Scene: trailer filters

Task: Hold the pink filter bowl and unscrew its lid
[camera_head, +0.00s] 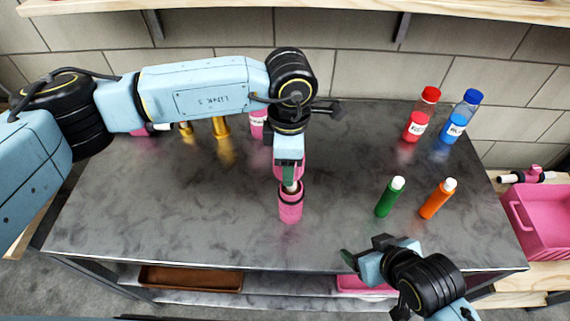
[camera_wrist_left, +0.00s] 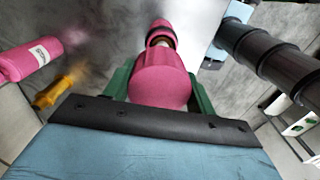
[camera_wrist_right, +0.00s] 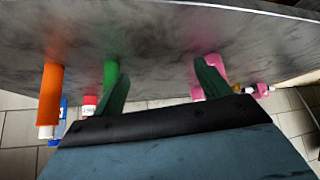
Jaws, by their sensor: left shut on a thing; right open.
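The pink filter (camera_head: 290,210) is over the middle of the dark table, with a pale neck and a dark ring between its pink parts. In the left wrist view that pink part (camera_wrist_left: 160,82) sits between the green fingers, with a narrower pink part (camera_wrist_left: 160,32) beyond. I cannot tell whether the filter touches the table. My right gripper (camera_head: 364,250) is open and empty near the table's front edge, right of the filter and apart from it.
A green bottle (camera_head: 385,202) and an orange bottle (camera_head: 435,203) stand right of the filter. A red bottle (camera_head: 417,123) and a blue bottle (camera_head: 457,123) stand behind them. Brass (camera_head: 221,127) and pink (camera_head: 258,122) parts stand behind my left arm. A pink crate (camera_head: 535,222) is at right.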

